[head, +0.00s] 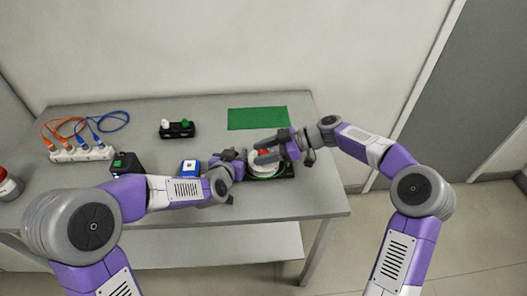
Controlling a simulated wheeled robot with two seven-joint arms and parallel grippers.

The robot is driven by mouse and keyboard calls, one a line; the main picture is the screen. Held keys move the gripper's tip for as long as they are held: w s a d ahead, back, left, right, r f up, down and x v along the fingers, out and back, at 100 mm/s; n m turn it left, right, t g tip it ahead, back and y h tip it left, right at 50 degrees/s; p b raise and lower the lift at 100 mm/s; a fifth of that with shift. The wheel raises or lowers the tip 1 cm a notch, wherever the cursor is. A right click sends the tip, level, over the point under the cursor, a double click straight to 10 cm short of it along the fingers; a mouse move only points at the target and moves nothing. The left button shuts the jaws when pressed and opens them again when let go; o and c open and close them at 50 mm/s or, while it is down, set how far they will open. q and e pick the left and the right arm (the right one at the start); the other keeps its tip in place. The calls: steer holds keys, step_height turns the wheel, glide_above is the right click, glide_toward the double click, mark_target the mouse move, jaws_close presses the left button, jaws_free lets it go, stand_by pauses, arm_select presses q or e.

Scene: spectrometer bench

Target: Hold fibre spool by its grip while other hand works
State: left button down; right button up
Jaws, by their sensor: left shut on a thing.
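The fibre spool (266,171) is a white and green round thing with a red part near its top, on a dark base on the grey bench at the right. My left gripper (243,163) is at the spool's left side, shut on what looks like the spool's grip; its fingertips are partly hidden. My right gripper (268,152) reaches in from the right, over the spool's red part, with its fingers spread apart. I cannot tell whether the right fingers touch the spool. The two grippers are close together.
A green mat (258,118) lies behind the spool. A black block with white and green knobs (177,129) stands at the back middle. A blue and white box (189,167), a black box (126,163) and a white power strip (82,154) with orange and blue cables are left. A red-lidded jar (8,186) is far left.

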steer(key=c, duration=0.7)
steer(key=shift+c, duration=0.2)
steer(key=shift+m+t, duration=0.3)
steer(key=shift+t, duration=0.1)
steer(key=m+t+h, duration=0.1)
steer(key=m+t, duration=0.2)
steer(key=shift+m+t, duration=0.3)
steer(key=shift+t, duration=0.1)
steer(key=m+t+h, duration=0.1)
steer(key=m+t, duration=0.1)
steer(key=m+t+h, duration=0.2)
steer(key=m+t, duration=0.1)
steer(key=shift+s+a+h, duration=0.1)
steer(key=shift+s+h, duration=0.05)
steer(key=shift+h, duration=0.15)
steer(key=m+t+h, duration=0.1)
steer(key=m+h, duration=0.1)
steer(key=m+t+h, duration=0.1)
steer(key=m+h, duration=0.1)
steer(key=shift+a+m+t+h, duration=0.15)
steer(key=shift+m+t+h, duration=0.25)
steer(key=shift+d+m+t+h, duration=0.2)
steer(key=shift+m+t+h, duration=0.1)
steer(key=shift+m+h, duration=1.45)
steer(key=shift+h, duration=0.25)
